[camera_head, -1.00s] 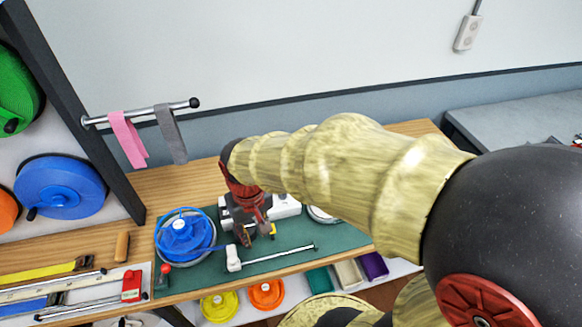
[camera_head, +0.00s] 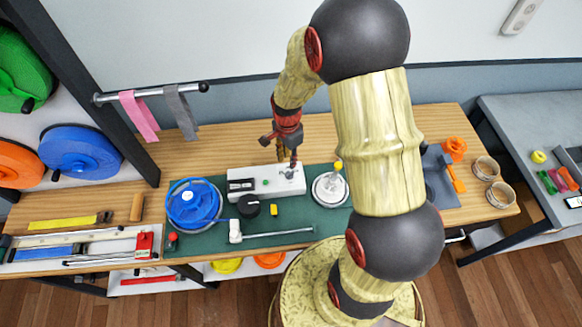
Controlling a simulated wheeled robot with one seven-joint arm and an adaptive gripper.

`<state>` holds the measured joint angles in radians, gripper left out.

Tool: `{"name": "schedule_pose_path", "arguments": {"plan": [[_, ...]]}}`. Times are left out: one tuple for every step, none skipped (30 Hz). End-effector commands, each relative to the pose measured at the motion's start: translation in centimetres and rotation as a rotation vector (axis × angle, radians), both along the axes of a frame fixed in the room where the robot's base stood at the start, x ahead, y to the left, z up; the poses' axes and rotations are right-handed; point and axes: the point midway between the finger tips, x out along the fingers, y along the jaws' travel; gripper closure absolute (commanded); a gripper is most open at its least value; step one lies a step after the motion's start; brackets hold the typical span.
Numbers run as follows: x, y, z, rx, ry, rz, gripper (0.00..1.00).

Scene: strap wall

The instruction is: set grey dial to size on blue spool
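My gripper (camera_head: 287,160) points down over the right part of a white box (camera_head: 266,181) on the green mat. A small grey dial (camera_head: 289,173) is on the box's top, right below my fingertips; I cannot tell whether they touch it. The fingers are too small to tell how far apart they are. A blue spool (camera_head: 195,204) lies on a round base at the left end of the mat, with a blue strap running right. Any size marking on it is too small to read. Another blue spool (camera_head: 80,152) hangs on the wall rack.
A black knob (camera_head: 248,206) and a yellow piece (camera_head: 274,210) lie in front of the box. A white round device (camera_head: 330,189) stands right of it. A metal rod (camera_head: 277,234) lies along the mat's front. Orange tools (camera_head: 454,150) and two cups are farther right.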

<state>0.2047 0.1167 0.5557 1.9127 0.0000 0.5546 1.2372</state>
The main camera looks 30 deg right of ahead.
Motion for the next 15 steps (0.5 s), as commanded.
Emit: {"name": "schedule_pose_path", "arguments": {"plan": [[-0.1, 0.0, -0.4, 0.001, 0.003, -0.004, 0.73], [-0.1, 0.0, -0.7, 0.001, 0.004, -0.005, 0.73], [-0.2, 0.0, -1.2, 0.001, 0.005, -0.005, 0.73], [-0.1, 0.0, -1.6, 0.001, 0.005, -0.005, 0.73], [-0.1, 0.0, -2.0, 0.001, 0.004, -0.004, 0.73], [-0.2, 0.0, -2.6, 0.001, 0.006, -0.004, 0.73], [-0.2, 0.0, -3.1, 0.001, 0.005, -0.004, 0.73], [-0.2, 0.0, -3.6, 0.001, 0.005, -0.003, 0.73], [-0.2, 0.0, -4.2, 0.001, 0.006, -0.003, 0.73], [-0.2, 0.0, -4.7, 0.001, 0.005, -0.003, 0.73], [-0.2, 0.0, -5.1, 0.001, 0.005, -0.003, 0.73], [-0.1, 0.0, -5.6, 0.000, 0.004, -0.003, 0.73], [-0.1, 0.0, -6.0, 0.000, 0.004, -0.003, 0.73], [-0.1, 0.0, -6.3, 0.001, 0.003, -0.003, 0.73], [-0.1, 0.0, -6.7, 0.001, 0.003, -0.002, 0.73]]}}
